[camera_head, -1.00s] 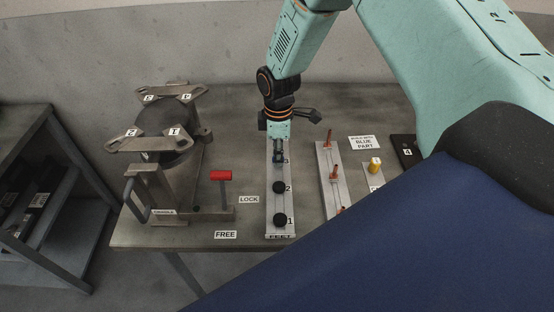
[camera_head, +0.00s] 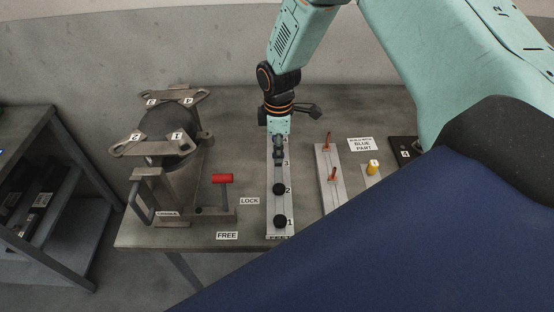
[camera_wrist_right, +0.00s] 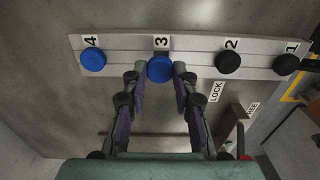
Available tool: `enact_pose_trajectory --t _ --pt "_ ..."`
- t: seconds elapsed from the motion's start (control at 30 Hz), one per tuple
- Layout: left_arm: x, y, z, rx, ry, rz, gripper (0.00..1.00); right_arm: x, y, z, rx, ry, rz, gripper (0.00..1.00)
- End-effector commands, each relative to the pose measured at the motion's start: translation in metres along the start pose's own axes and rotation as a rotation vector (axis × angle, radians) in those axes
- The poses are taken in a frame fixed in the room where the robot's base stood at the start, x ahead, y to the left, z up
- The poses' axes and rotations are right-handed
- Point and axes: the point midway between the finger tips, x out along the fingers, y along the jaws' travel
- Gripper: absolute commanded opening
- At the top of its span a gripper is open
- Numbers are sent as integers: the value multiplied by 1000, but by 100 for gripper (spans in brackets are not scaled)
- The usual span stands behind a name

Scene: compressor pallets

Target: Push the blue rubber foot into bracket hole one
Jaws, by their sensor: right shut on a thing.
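My right gripper (camera_head: 278,158) points down at the feet strip, at the place marked 3. In the wrist view its fingers (camera_wrist_right: 160,78) are shut on a round blue rubber foot (camera_wrist_right: 160,69), which is at the strip. A second blue foot (camera_wrist_right: 92,60) sits at place 4, and black feet sit at 2 (camera_wrist_right: 228,62) and 1 (camera_wrist_right: 286,64). The compressor (camera_head: 168,165) stands at the left with metal brackets on top; the near bracket (camera_head: 155,148) carries labels 1 and 2. Its hole one is too small to make out. My left gripper is out of view.
The feet strip (camera_head: 279,208) lies mid-table. Right of it are a strip with copper-coloured pins (camera_head: 328,165) and a yellow-capped part (camera_head: 373,167). A red handle (camera_head: 222,178) stands between compressor and strip, near LOCK and FREE labels. A shelf (camera_head: 40,190) is at the left.

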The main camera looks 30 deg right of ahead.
Motion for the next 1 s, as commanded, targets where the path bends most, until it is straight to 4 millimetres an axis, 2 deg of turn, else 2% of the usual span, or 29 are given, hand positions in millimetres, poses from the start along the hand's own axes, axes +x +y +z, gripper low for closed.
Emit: enact_pose_trajectory --t 1.0 --pt "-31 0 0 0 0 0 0 -35 0 0 0 0 0 0"
